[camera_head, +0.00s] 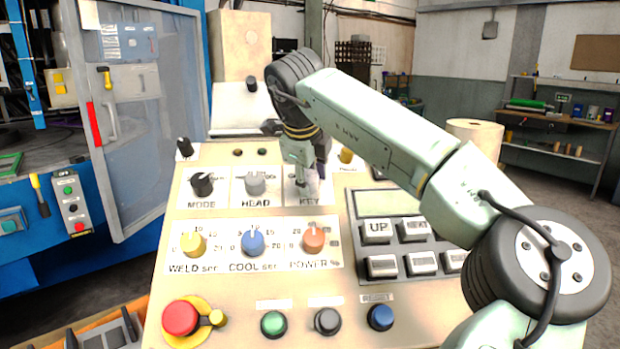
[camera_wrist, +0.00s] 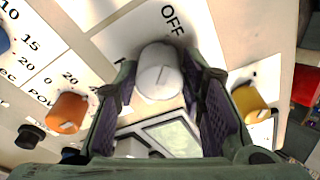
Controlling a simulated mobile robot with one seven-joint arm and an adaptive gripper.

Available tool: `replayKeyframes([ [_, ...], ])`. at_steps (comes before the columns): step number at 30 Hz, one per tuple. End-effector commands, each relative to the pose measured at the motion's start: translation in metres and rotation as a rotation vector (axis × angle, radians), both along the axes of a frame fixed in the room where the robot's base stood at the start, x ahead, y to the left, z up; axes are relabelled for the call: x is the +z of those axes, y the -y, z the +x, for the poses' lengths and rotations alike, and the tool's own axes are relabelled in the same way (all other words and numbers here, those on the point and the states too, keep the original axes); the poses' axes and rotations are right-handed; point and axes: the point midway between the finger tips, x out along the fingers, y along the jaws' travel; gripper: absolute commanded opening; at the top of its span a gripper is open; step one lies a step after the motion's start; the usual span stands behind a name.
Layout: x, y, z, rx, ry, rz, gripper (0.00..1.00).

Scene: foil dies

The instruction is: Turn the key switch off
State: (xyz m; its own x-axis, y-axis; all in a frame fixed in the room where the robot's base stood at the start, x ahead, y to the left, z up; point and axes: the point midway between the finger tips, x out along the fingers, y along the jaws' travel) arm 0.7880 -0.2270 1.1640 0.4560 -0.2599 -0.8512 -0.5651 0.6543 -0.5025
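The key switch (camera_wrist: 160,72) is a pale grey knob, seen in the wrist view between my fingers. The word OFF (camera_wrist: 172,18) is printed on the white plate beyond it. My gripper (camera_wrist: 160,80) has one dark finger with a purple pad on each side of the knob, and both tips lie close against its sides. Which way the knob points is unclear. In the head view my gripper (camera_head: 307,178) reaches down over the plate marked KEY (camera_head: 309,202) and hides most of the switch.
MODE (camera_head: 202,184) and HEAD (camera_head: 255,184) knobs stand to the left. Yellow, blue and orange (camera_head: 313,239) dials sit in front. A button pad (camera_head: 410,248) lies right, and a red stop button (camera_head: 181,318) front left. A yellow knob (camera_head: 345,155) is close behind.

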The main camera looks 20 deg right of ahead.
Motion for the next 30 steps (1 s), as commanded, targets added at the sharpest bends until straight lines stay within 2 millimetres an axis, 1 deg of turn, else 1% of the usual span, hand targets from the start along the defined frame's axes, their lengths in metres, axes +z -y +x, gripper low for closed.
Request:
replayKeyframes([
  [1, 0.000, 0.000, 0.000, 0.000, 0.000, 0.000, 0.42],
  [6, 0.000, 0.000, 0.000, -0.001, 0.000, 0.001, 0.52],
  [14, 0.000, 0.000, 0.000, -0.002, -0.001, 0.001, 0.52],
  [17, 0.004, -0.001, -0.002, -0.002, 0.000, 0.000, 0.52],
  [20, 0.015, -0.005, -0.008, -0.002, 0.001, 0.000, 0.52],
  [30, 0.075, -0.024, -0.039, 0.001, 0.002, 0.002, 0.52],
])
